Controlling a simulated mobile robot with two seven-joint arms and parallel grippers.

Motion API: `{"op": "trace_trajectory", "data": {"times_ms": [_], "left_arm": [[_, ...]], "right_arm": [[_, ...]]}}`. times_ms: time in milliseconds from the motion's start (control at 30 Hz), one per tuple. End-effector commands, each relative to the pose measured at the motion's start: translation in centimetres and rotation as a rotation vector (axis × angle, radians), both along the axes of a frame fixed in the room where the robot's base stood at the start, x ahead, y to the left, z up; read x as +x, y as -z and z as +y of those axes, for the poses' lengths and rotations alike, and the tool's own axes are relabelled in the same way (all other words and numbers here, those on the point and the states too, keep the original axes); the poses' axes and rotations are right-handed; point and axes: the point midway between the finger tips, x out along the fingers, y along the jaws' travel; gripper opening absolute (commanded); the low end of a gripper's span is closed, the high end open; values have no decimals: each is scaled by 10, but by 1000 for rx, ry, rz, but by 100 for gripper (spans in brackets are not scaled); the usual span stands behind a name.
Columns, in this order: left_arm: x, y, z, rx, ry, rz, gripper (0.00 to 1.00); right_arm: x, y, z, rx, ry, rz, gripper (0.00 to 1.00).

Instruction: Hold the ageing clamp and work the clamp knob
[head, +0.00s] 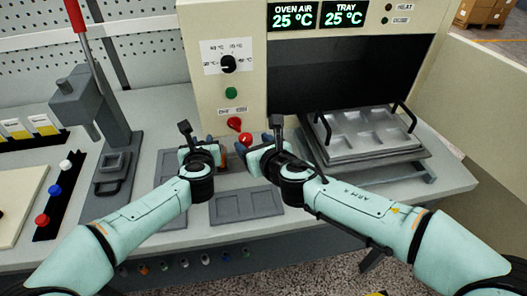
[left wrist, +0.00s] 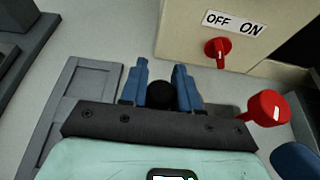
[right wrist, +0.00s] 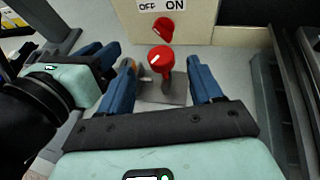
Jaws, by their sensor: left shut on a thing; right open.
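The ageing clamp has a red clamp knob (right wrist: 160,60), which also shows in the head view (head: 246,139) and to the right of the left fingers in the left wrist view (left wrist: 267,107). My left gripper (left wrist: 163,72) is shut on the clamp, with a black round part (left wrist: 162,95) between its blue fingers. Most of the clamp's body is hidden by the grippers in the head view. My right gripper (head: 243,154) is open. In the right wrist view its fingers stand apart, one on each side of the knob; I cannot tell whether they touch it.
The oven's red switch (head: 234,123) sits just behind, under its OFF/ON label. A metal tray (head: 367,136) with black handles stands at the right. A grey press (head: 94,110) stands at the left. Grey recessed plates (head: 247,205) lie in front on the bench.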

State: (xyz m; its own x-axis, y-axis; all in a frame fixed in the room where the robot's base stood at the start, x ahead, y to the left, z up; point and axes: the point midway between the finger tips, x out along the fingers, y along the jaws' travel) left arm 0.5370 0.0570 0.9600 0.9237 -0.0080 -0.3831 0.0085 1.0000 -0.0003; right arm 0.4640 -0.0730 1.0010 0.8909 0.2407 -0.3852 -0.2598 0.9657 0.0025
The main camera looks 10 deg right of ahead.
Motion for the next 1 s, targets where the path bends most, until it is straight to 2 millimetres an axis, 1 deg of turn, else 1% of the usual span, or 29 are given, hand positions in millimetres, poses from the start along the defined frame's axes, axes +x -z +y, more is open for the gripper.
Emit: {"op": "trace_trajectory", "data": {"times_ms": [33, 200, 300, 400, 533, 900, 1000], "left_arm": [[0, -1, 0, 0, 0, -2, 0], [0, -1, 0, 0, 0, -2, 0], [0, -1, 0, 0, 0, -2, 0], [0, -1, 0, 0, 0, -2, 0], [0, -1, 0, 0, 0, -2, 0], [0, -1, 0, 0, 0, -2, 0], [0, -1, 0, 0, 0, -3, 0]], "right_arm": [[-11, -6, -3, 2, 0, -3, 65], [-41, -18, -12, 0, 2, -2, 65], [-53, -23, -15, 0, 2, -1, 65], [-60, -26, -17, 0, 1, 0, 65], [-64, -27, -17, 0, 0, 1, 65], [-64, -27, -17, 0, 0, 1, 65], [-63, -24, -16, 12, -7, 10, 65]]}}
